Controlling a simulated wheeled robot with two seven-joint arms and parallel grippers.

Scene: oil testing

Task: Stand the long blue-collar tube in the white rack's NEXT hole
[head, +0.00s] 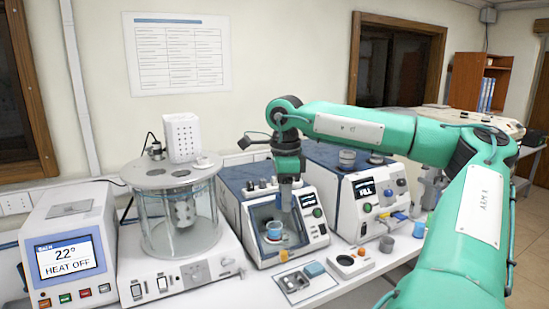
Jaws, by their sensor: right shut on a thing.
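My right gripper (287,182) points down in front of the blue-and-white machine (236,192) at the middle of the bench. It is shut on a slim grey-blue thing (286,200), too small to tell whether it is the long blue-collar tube. A small blue-banded cup (274,230) sits in the machine's front recess, below and a little left of the gripper. I cannot make out a tube rack for certain; a white block with small holes (181,138) stands on top of the glass bath. My left gripper is not in view.
A glass bath (178,222) and a heater unit (70,255) stand at left. A second machine (368,203) stands close to the right. A small tray (305,284) and a white dish unit (351,264) lie in front. My right arm spans the right side.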

